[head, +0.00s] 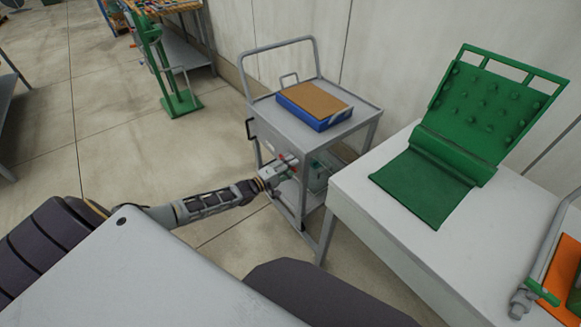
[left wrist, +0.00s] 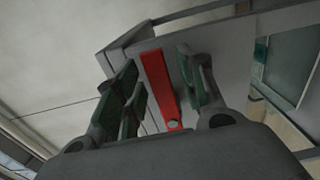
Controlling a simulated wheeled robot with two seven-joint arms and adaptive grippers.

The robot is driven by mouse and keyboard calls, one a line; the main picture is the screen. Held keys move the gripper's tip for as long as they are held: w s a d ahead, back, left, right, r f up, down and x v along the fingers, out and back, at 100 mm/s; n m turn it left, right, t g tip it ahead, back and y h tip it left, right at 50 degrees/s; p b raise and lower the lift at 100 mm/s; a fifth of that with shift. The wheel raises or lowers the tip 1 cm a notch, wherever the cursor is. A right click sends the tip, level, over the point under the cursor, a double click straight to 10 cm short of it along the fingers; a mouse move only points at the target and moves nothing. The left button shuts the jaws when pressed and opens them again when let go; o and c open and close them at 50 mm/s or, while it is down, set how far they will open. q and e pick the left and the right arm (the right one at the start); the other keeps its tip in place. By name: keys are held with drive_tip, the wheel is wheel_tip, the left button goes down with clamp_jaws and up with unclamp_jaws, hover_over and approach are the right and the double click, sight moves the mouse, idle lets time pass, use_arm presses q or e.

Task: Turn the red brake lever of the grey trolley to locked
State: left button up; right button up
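The grey trolley (head: 262,117) stands in the middle of the head view, beside the white table. The red brake lever (left wrist: 160,88) shows in the left wrist view as a flat red bar, tilted slightly, with a round pivot at its lower end. My left gripper (head: 284,167) is at the trolley's near side, below its top. In the left wrist view its fingers are apart, one on each side of the lever, with visible gaps to it. In the head view the gripper mostly hides the lever. My right gripper is not in view.
A blue box with a brown top (head: 313,103) sits on the trolley. A green stand (head: 180,101) is at the back left. The floor left of the trolley is clear.

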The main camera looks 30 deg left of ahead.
use_arm(q)
drive_tip(key=shift+s, duration=0.15)
drive_tip(key=v, duration=1.1)
drive_tip(key=shift+s+a, duration=0.15)
drive_tip(key=shift+s, duration=0.15)
idle(0.5)
drive_tip(key=shift+f, duration=0.15)
idle(0.5)
